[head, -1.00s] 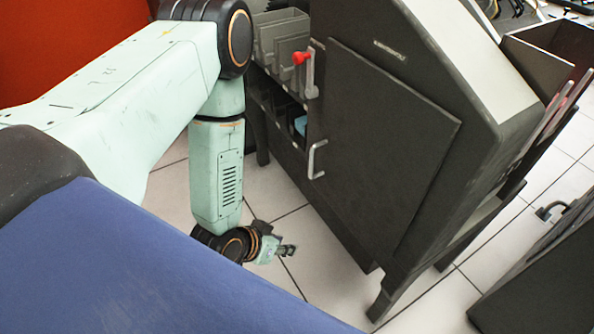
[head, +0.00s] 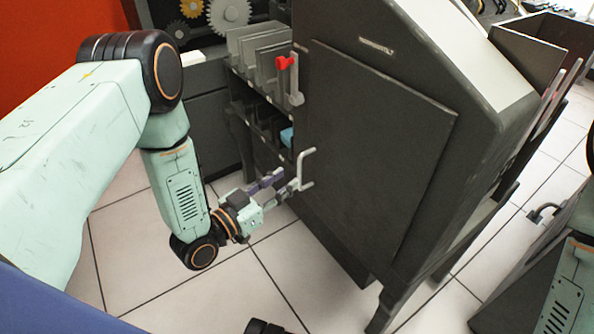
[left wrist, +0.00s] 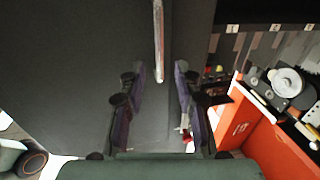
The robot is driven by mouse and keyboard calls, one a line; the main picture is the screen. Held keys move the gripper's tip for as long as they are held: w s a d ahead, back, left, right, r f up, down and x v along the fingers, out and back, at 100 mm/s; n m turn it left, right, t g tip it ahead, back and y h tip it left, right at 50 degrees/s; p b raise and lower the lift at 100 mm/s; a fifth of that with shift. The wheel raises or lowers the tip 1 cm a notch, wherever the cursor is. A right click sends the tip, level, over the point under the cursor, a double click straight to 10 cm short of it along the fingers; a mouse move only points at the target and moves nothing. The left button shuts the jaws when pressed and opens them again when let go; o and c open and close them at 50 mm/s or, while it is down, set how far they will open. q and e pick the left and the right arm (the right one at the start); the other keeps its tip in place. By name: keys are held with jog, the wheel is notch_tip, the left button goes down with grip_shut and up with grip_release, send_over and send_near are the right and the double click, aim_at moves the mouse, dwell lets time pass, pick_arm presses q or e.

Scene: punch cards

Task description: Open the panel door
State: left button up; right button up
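The panel door (head: 375,150) is a large flat dark grey panel on the side of the dark machine, and it looks closed. Its pale bracket handle (head: 301,165) is near the left edge. My left gripper (head: 287,182) is at the lower end of this handle. In the left wrist view my left gripper (left wrist: 160,82) has its purple-grey fingers apart. The handle (left wrist: 158,40) shows as a pale bar lined up with the gap between them. I cannot tell whether the fingers touch it. My right gripper is out of view.
A red-knobbed lever (head: 287,66) is above the handle. Shelves with grey card slots (head: 262,50) are left of the door. Part of my right arm shows at the lower right.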

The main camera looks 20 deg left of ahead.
aim_at(300, 170)
pick_arm(q)
jog(key=b+x, duration=0.1)
jog(key=x, duration=0.4)
jog(key=shift+d+b, duration=0.1)
jog(key=shift+b, duration=0.2)
jog(key=shift+w+d, duration=0.1)
jog(key=shift+w, duration=0.35)
grip_shut()
